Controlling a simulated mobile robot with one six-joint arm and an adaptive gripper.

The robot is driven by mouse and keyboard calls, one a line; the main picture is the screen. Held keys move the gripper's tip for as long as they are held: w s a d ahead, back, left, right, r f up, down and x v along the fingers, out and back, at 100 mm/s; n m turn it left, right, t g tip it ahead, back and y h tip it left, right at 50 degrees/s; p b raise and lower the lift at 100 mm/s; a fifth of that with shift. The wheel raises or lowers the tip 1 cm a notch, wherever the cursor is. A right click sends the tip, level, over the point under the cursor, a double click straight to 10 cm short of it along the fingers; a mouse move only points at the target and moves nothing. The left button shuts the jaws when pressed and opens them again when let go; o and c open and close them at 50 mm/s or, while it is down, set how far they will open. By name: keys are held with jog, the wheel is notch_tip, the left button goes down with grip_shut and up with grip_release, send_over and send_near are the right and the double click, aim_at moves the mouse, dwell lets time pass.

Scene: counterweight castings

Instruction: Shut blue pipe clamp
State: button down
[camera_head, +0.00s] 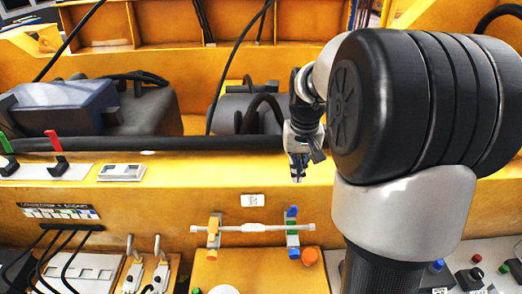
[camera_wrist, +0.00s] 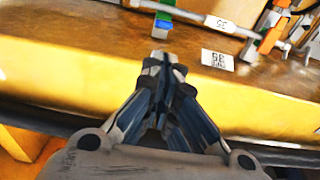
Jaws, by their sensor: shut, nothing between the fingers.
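The blue pipe clamp (camera_head: 292,213) stands on the yellow panel, at the right end of a white horizontal pipe (camera_head: 255,228), with a green part below it. I cannot tell whether its latch is open or closed. In the wrist view the blue clamp (camera_wrist: 164,23) shows at the top, just beyond the fingertips. My gripper (camera_head: 298,178) hangs above the clamp, apart from it, fingers pointing down. In the wrist view my gripper (camera_wrist: 160,58) has its fingers together and holds nothing.
An orange clamp (camera_head: 214,232) holds the pipe's left part. An orange round knob (camera_head: 309,256) sits below the blue clamp. A white label (camera_head: 252,200) is on the panel face. A black hose (camera_head: 180,143) runs along the ledge behind. Levers and cables stand at left.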

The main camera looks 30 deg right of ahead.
send_over(293, 212)
jog(key=w+d, duration=0.1)
jog(key=w, duration=0.2)
jog(key=f, duration=1)
jog(key=shift+s+d, duration=0.2)
jog(key=shift+a+f+b, duration=0.1)
jog(key=shift+b, duration=0.65)
